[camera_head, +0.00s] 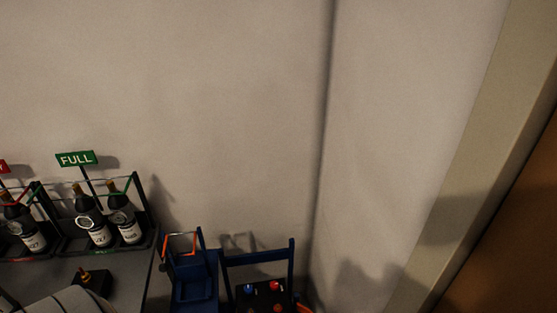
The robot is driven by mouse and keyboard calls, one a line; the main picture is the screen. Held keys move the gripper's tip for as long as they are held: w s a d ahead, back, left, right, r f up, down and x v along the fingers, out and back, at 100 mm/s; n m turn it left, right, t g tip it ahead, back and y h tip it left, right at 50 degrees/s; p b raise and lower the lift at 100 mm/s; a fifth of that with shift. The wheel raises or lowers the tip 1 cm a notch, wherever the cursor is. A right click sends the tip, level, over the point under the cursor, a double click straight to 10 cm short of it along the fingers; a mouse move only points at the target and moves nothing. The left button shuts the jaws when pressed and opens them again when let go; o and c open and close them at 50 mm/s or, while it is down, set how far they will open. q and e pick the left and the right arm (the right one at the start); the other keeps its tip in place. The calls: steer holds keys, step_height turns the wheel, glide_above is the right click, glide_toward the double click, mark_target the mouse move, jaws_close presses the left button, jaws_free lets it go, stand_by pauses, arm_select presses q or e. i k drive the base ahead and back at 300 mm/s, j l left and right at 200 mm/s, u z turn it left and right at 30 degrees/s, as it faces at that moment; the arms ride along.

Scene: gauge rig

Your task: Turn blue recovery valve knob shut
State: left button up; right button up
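A small blue knob (248,289) shows at the bottom of the head view, on top of a dark unit (262,298) inside a blue frame (291,262). A red knob (274,286) sits just right of it, and another red part (278,308) shows lower down at the picture edge. The blue knob is too small to tell how far it is turned. The lower part of the unit is cut off by the picture edge.
A blue cart-like frame (194,288) with an orange bar stands left of the unit. A wall corner and brown door (510,245) are right.

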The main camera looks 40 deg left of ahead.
mark_target(248, 289)
steer(key=u, duration=1.25)
